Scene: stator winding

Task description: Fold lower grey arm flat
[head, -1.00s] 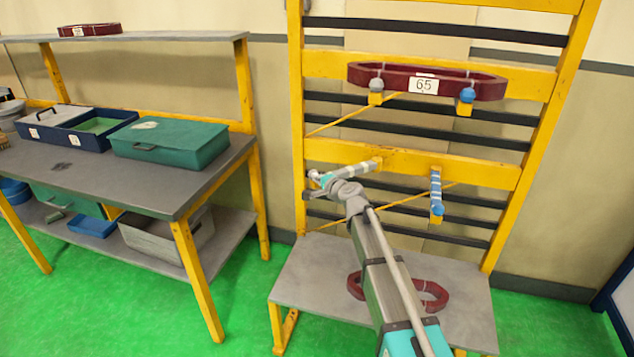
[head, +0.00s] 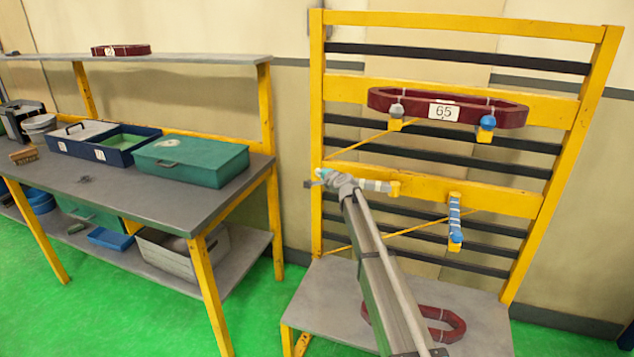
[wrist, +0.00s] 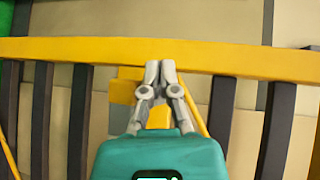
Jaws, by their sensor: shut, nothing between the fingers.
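The lower grey arm (head: 376,185) is a short striped grey bar on a yellow block on the rack's lower yellow rail. In the head view it points left, nearly level, and its left end is hidden behind my wrist. My gripper (head: 322,176) is at that left end; I cannot tell whether they touch. In the wrist view my gripper (wrist: 160,70) is shut and empty, its tips over the yellow rail (wrist: 235,60) and beside a yellow block (wrist: 124,91). The grey arm cannot be made out there. The lower blue arm (head: 455,218) hangs down to the right.
A dark red coil labelled 65 (head: 445,107) rests on the upper grey and blue arms. Another red coil (head: 440,328) lies on the rack's grey shelf (head: 490,340), partly behind my arm. A workbench (head: 130,190) with boxes stands left. Dark slats cross the rack.

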